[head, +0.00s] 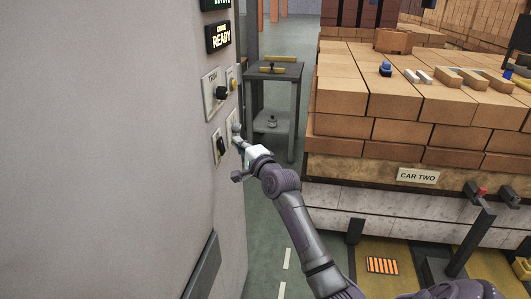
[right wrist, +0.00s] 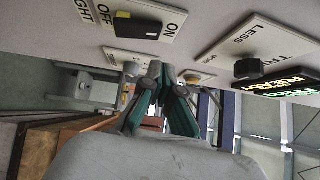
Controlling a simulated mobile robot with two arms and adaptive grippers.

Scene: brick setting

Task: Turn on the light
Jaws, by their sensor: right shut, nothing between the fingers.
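The light switch plate (head: 217,147), with a black switch, is on the side of the grey cabinet in the head view. In the right wrist view the light switch (right wrist: 138,27) is at the top, its plate lettered LIGHT, OFF and ON. I cannot tell which position it is in. My right gripper (head: 240,138) is shut and empty, close to the cabinet face and just right of the switch plate. In the right wrist view its fingertips (right wrist: 162,74) are below and right of the light switch, apart from it. My left gripper is not in view.
A TRIM plate with a black knob (head: 221,93) sits above the light switch, below a READY sign (head: 218,37). A small yellow control (head: 233,84) is beside the knob. A dark side table (head: 273,72) and a brick-loaded car (head: 390,115) stand to the right.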

